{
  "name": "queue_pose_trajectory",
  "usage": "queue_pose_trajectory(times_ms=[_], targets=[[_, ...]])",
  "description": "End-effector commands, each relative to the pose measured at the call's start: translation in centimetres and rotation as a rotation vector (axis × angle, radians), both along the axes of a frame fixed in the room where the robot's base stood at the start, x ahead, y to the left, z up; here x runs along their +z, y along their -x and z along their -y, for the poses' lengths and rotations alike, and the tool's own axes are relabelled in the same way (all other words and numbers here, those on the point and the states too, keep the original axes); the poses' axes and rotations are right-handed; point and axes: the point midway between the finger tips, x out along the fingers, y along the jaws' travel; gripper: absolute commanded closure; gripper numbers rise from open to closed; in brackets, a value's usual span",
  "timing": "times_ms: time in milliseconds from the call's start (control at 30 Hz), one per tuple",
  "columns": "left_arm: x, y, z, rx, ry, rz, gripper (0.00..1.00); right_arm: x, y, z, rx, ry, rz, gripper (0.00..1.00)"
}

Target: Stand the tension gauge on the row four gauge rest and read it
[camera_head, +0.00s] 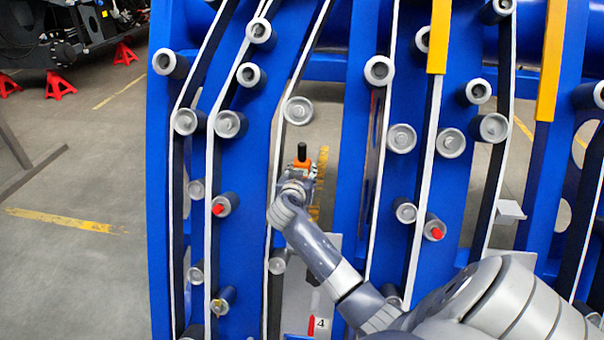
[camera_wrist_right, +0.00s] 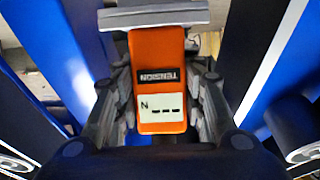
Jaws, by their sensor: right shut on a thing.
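The tension gauge (camera_head: 301,161) is orange with a black upper end and is in my right gripper (camera_head: 297,178), in front of the blue frame. In the right wrist view the gauge (camera_wrist_right: 160,62) sits between both fingers of the right gripper (camera_wrist_right: 162,95), which are shut on its sides. Its label TENSION appears upside down, and its pale display shows N and dashes, no number. A "4" tag (camera_head: 320,323) is low on the frame. I cannot clearly tell which part is the row four gauge rest, or whether the gauge touches it. My left gripper is out of view.
The blue frame (camera_head: 354,130) carries pale belts and several grey rollers (camera_head: 298,110) that stick out around my right arm. Yellow strips (camera_head: 551,60) are at upper right. Red stands (camera_head: 60,85) are far left on open floor.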

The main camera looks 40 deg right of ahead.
Motion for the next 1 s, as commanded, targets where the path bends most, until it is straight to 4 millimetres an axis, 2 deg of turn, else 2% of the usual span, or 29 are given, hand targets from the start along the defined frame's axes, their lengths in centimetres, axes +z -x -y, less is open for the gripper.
queue_pose_trajectory(times_ms=[200, 233, 300, 733, 867, 1000], targets=[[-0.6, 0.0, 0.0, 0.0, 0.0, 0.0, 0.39, -0.4, -0.1, 0.0, 0.001, 0.002, 0.003, 0.87], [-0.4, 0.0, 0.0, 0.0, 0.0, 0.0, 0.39, -0.2, -0.1, 0.0, 0.001, 0.002, 0.003, 0.56], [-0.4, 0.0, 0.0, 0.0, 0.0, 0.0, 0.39, -0.2, 0.0, 0.0, 0.001, 0.002, 0.003, 0.4], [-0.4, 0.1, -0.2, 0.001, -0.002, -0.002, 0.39, -0.4, 0.2, -0.4, 0.001, -0.002, -0.001, 0.39], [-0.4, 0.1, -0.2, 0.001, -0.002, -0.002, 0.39, 0.1, 1.1, -1.6, 0.002, -0.003, 0.001, 0.39], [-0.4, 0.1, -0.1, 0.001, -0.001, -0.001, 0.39, 0.9, 2.8, -3.8, 0.003, -0.005, 0.003, 0.39]])
